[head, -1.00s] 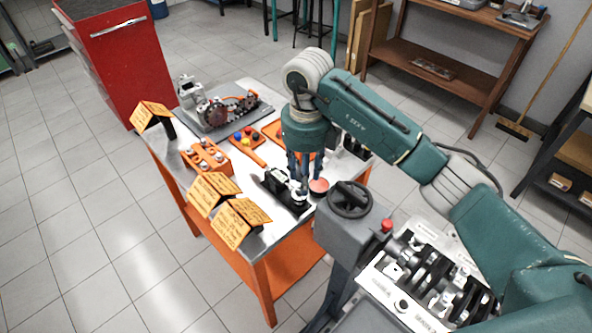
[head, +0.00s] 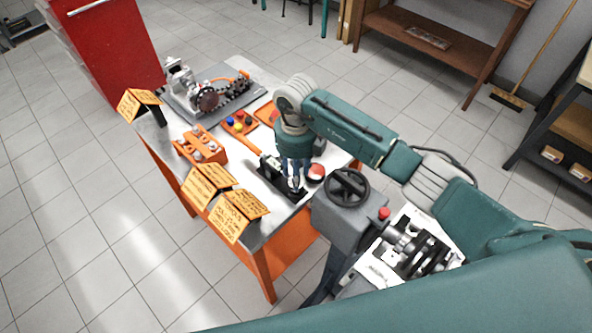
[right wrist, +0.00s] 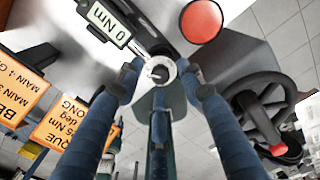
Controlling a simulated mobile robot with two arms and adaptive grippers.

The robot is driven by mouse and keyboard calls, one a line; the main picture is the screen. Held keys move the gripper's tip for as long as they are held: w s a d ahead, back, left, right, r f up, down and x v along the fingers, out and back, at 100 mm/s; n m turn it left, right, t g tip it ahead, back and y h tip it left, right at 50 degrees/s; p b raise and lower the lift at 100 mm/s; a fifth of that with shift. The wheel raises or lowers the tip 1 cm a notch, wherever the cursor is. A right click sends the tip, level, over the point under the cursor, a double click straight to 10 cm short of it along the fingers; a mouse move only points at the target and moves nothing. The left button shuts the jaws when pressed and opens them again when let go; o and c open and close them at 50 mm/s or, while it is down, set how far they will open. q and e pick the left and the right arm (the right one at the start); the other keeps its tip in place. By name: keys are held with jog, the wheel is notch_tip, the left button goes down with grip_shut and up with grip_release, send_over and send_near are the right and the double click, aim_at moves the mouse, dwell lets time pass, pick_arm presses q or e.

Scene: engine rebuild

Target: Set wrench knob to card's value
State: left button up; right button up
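The wrench stand (head: 270,178), a dark holder, sits near the front right of the metal-topped table. The right wrist view shows its display (right wrist: 107,22) reading 0 Nm. The wrench knob (right wrist: 161,68) is a pale ring with a dark centre. My right gripper (head: 291,186) comes down over it. In the right wrist view its blue fingers (right wrist: 160,75) close around the knob, tips against its rim. The orange torque card (right wrist: 62,122) is partly behind a finger; "5 Nm" and "deg" are readable, any digit before the 5 is not clear. My left gripper is not in view.
A red button (right wrist: 201,20) sits beside the knob. A grey post with a dark handwheel (head: 347,188) stands right of the table. Other orange cards (head: 207,184), an orange block (head: 202,147) and an engine assembly (head: 208,97) occupy the table.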

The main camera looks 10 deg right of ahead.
jog(key=shift+s+f, duration=0.15)
jog(key=shift+f, duration=0.15)
jog(key=shift+c, duration=0.8)
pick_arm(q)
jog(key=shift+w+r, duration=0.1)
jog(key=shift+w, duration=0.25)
pick_arm(e)
grip_shut()
jog(key=shift+f+n+b, duration=0.15)
jog(key=shift+n+b, duration=0.45)
jog(key=shift+b, duration=0.25)
jog(key=n+b, duration=0.3)
jog(key=b, duration=0.1)
jog(key=shift+f+n+b, duration=0.1)
jog(key=shift+n+b, duration=0.2)
jog(key=shift+n, duration=0.1)
pick_arm(q)
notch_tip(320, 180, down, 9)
jog(key=b, duration=0.3)
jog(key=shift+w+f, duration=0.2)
pick_arm(e)
jog(key=shift+r+n, duration=0.2)
jog(key=shift+n, duration=1.2)
